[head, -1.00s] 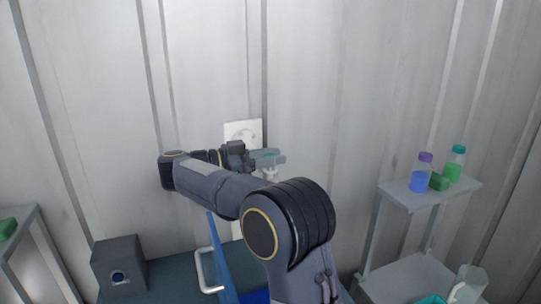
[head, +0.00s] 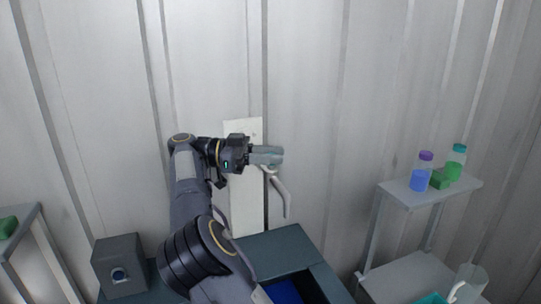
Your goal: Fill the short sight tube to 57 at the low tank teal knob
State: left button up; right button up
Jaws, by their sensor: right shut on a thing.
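My right gripper (head: 268,155) is in front of the white wall panel (head: 243,200), pointing right, with its pale fingers together. It is shut on a pale curved handle (head: 281,190), which shows just below the fingers and hangs down to the right. What the handle belongs to is not clear. My right arm covers part of the panel's left side. I cannot make out a sight tube, its scale or a teal knob in this view. My left gripper is not in view.
A dark teal cabinet (head: 275,247) below has an open compartment with blue inside. A grey shelf (head: 400,190) at right holds a purple-capped blue bottle (head: 420,173), a teal-capped green bottle (head: 454,166) and a green block (head: 438,180). A clear jug (head: 467,284) stands lower right. A dark box (head: 120,262) is at left.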

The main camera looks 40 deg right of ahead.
jog(key=shift+f, duration=0.1)
jog(key=o, duration=1)
jog(key=shift+c, duration=0.2)
jog(key=shift+r, duration=0.3)
notch_tip(320, 180, up, 2)
jog(key=shift+r, duration=0.25)
jog(key=s+a+r+b, duration=0.1)
jog(key=s+a+r, duration=0.8)
jog(key=s+r, duration=0.1)
jog(key=shift+s+b, duration=0.4)
jog(key=shift+s, duration=0.05)
